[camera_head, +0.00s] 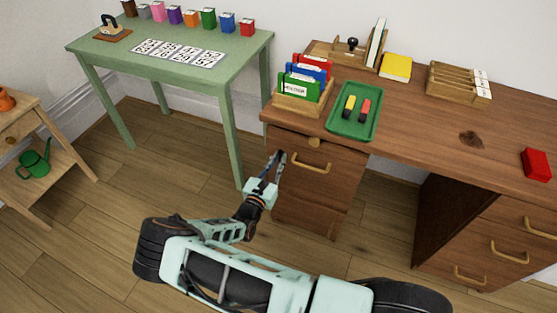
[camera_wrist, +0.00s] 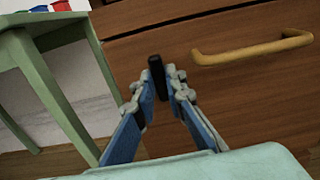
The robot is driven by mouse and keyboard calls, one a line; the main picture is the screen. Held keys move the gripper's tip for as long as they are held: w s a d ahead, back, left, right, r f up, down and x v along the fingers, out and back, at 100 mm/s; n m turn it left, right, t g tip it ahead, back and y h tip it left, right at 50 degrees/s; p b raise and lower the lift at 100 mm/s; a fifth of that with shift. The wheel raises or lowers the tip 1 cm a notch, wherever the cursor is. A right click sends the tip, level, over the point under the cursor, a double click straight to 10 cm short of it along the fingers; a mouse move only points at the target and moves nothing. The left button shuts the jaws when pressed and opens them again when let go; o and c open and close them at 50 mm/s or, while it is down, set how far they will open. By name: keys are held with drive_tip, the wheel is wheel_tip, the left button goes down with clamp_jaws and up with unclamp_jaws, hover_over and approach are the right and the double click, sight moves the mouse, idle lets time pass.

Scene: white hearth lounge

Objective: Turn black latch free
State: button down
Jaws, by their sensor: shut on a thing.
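The black latch (camera_wrist: 156,73) is a short dark bar at the left edge of the desk's drawer front. In the wrist view it stands roughly upright, tilted slightly, between my fingertips. My gripper (camera_wrist: 159,84) is shut on it, with a finger on each side. In the head view my gripper (camera_head: 275,160) is at the upper left of the desk's left pedestal, and the latch cannot be made out there. The drawer (camera_head: 316,157) beside the latch looks closed and carries a brass-coloured handle (camera_wrist: 252,51).
The green table (camera_head: 229,111) stands close to the left of my gripper, its leg (camera_wrist: 55,90) near in the wrist view. The desk top (camera_head: 420,129) bears a green tray (camera_head: 335,126) and a file holder (camera_head: 297,112). Floor is free in front of the desk.

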drive_tip(key=c, duration=2)
unclamp_jaws()
drive_tip(key=shift+o, duration=0.2)
drive_tip(key=v, duration=1.2)
drive_tip(key=shift+r, duration=0.1)
